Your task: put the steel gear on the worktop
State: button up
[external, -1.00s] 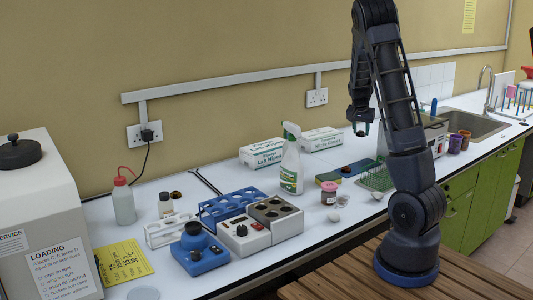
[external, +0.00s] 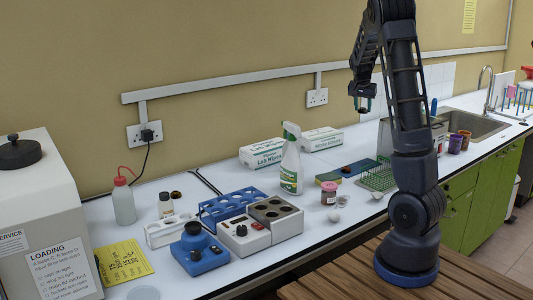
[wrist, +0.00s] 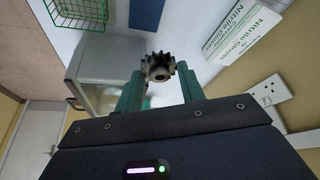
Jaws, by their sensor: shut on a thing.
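The steel gear (wrist: 157,67) is a small, dark toothed wheel with a hole in its middle. In the wrist view it sits between the fingertips of my gripper (wrist: 160,79), which is shut on it. In the external view my gripper (external: 363,104) hangs in the air, well above the white worktop (external: 320,232), near the wall. The gear is too small to make out clearly there. The worktop also shows in the wrist view (wrist: 125,20), beyond the gear.
A blue rack (external: 230,203) is farther left. The worktop's front strip has clear room.

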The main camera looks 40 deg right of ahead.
jog(key=w+a+n+t+y, duration=0.1)
jog(key=w+a+n, duration=0.5)
jog(key=a, duration=1)
jog(key=w+a+n+t+y, duration=0.1)
jog(key=w+a+n, duration=0.1)
jog(key=w+a, duration=1.1)
jog(key=s+a+n+y, duration=0.1)
jog(key=s+a+n, duration=0.15)
jog(key=a, duration=1.05)
jog(key=s+a+n+y, duration=0.1)
jog(key=a+n, duration=0.2)
jog(key=a, duration=1)
jog(key=s+a+n+y, duration=0.1)
jog(key=s+a+n, duration=0.15)
jog(key=a, duration=1.15)
notch_tip(320, 180, down, 25)
jog(key=shift+w+d+r, duration=0.1)
jog(key=o, duration=0.7)
jog(key=shift+f, duration=0.2)
jog(key=shift+c, duration=0.2)
jog(key=o, duration=0.4)
